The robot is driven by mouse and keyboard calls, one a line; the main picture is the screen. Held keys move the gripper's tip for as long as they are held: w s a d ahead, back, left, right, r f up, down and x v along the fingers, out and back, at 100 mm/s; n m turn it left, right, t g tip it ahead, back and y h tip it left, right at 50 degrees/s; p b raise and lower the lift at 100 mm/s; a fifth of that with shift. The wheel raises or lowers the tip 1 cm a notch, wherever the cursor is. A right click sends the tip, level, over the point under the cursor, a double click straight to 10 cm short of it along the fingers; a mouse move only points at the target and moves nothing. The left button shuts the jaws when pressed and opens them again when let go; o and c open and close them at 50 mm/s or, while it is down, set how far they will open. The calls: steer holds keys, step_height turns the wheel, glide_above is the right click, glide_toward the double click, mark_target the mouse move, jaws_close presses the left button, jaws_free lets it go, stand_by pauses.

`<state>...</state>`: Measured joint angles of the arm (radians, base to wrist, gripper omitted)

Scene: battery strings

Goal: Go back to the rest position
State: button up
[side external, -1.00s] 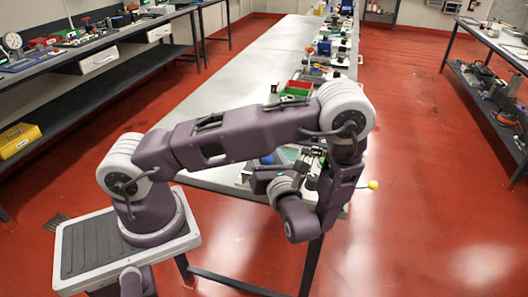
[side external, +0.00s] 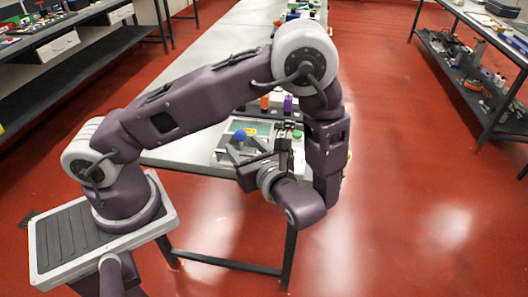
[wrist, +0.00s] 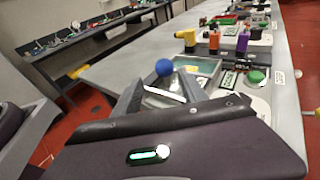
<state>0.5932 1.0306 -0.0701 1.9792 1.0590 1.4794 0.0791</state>
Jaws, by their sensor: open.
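My gripper (side external: 246,153) hangs folded back at the near end of the long grey table, low beside the table edge. In the wrist view my gripper (wrist: 162,88) has its two dark fingers spread apart, with nothing seen held between them. A blue ball (wrist: 164,67) shows just beyond the fingertips; it also shows in the side view (side external: 240,135). Whether the ball touches a finger cannot be told. My arm is bent, with its elbow raised above the table end.
A shallow tray (wrist: 207,66) lies beyond the fingers. A green round button (wrist: 256,76) is to its right. Yellow (wrist: 187,38), orange (wrist: 214,40) and purple (wrist: 242,43) items stand farther back. Side benches (side external: 480,55) flank open red floor (side external: 420,220).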

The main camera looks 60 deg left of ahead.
steer(key=s+d+r+n+t+h, duration=0.1)
steer(key=s+d+r+n+h, duration=0.2)
steer(key=s+r+n+h, duration=0.3)
steer(key=s+d+r+n+t+h, duration=0.2)
steer(key=s+r+n+h, duration=0.4)
steer(key=r+n+h, duration=0.3)
step_height(320, 180, up, 3)
steer(key=d+n, duration=0.1)
steer(key=n, duration=0.3)
steer(key=shift+s+d+t, duration=0.25)
steer(key=shift+t, duration=0.05)
